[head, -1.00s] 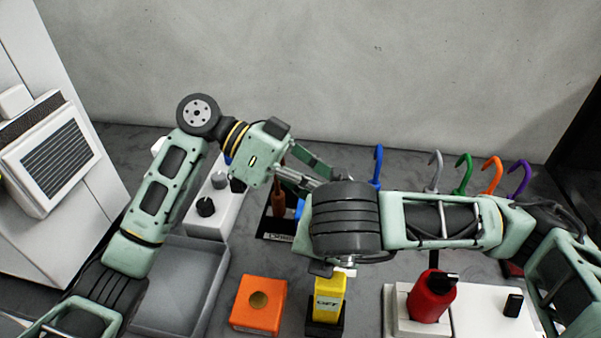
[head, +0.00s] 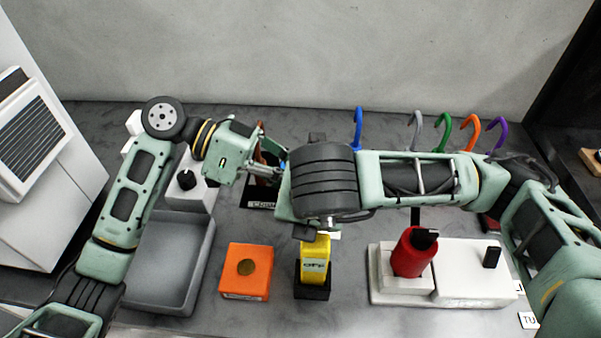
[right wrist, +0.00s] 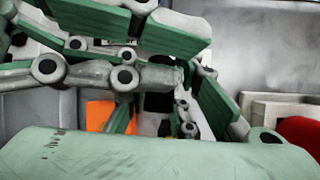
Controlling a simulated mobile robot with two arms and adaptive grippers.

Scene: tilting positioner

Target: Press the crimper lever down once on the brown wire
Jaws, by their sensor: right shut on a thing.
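The crimper, a black-based tool with a partly visible label (head: 260,205), stands in the middle of the bench in the head view. A brown upright part (head: 264,157) shows above it between the arms; I cannot tell whether it is the lever or the wire. My left gripper (head: 272,172) is over the crimper, tilted down to the right; whether its fingers are apart is unclear. My right gripper is hidden behind its wrist in the head view. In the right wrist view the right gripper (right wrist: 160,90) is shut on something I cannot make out.
A yellow block (head: 314,262) on a black base, an orange box (head: 246,271) and a grey tray (head: 148,264) stand in front. Several coloured hooks stand behind the right arm.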

